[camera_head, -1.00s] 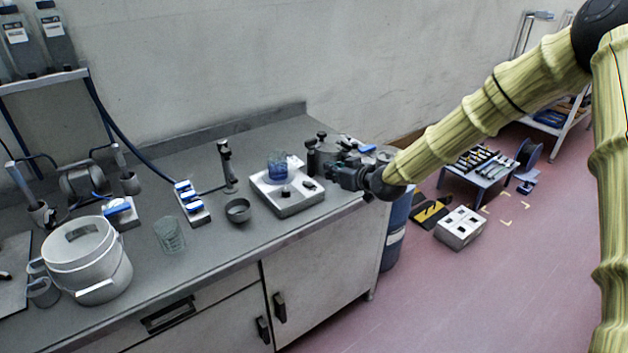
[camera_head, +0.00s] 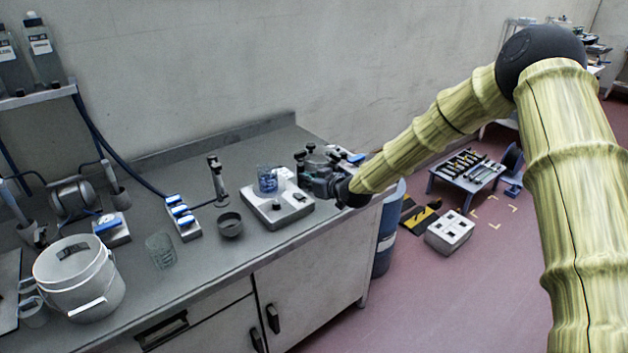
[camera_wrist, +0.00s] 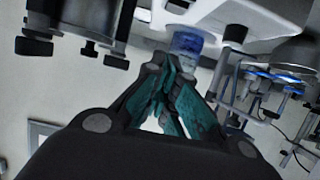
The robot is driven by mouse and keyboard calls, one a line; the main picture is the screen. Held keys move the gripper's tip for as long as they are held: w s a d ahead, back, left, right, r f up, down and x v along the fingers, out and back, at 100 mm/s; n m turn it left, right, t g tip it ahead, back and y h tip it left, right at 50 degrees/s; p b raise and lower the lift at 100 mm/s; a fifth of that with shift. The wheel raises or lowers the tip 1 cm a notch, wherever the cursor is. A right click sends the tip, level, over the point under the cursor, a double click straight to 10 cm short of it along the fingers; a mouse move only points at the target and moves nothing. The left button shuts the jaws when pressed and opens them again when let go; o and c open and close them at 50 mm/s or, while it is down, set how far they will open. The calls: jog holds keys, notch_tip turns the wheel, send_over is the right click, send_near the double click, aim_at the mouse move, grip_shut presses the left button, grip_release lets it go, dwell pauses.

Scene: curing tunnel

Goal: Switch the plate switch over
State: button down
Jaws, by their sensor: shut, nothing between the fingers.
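A pale hot plate (camera_head: 262,213) stands on the grey bench, with a beaker of blue liquid (camera_head: 268,180) on it. Its front bears a dark knob (camera_head: 277,204) and, to the right, a small dark switch (camera_head: 299,197). Which way the switch is set is too small to tell. My gripper (camera_head: 304,172) is above the plate's right rear side, shut and empty. In the wrist view its teal fingers (camera_wrist: 168,62) come together close below the beaker (camera_wrist: 188,42) in the picture. Contact cannot be told.
Dark clamp-like fittings stand behind my gripper. A small dark bowl (camera_head: 230,225), a stand (camera_head: 217,180), a blue-switched strip (camera_head: 182,217), a glass (camera_head: 160,250) and a white bucket (camera_head: 78,277) lie to the left. A blue drum (camera_head: 387,230) stands off the bench's right end.

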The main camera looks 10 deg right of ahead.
aim_at(299, 197)
jog(key=x, duration=0.1)
jog(key=p+x, duration=0.1)
jog(key=x, duration=0.1)
jog(key=shift+s+f, duration=0.1)
jog(key=shift+f, duration=0.1)
jog(key=shift+s+d+f+p, duration=0.1)
jog(key=shift+f+p, duration=0.35)
jog(key=shift+f, duration=0.35)
jog(key=shift+s+f+p, duration=0.1)
jog(key=shift+f+p, duration=0.2)
jog(key=shift+f, duration=0.65)
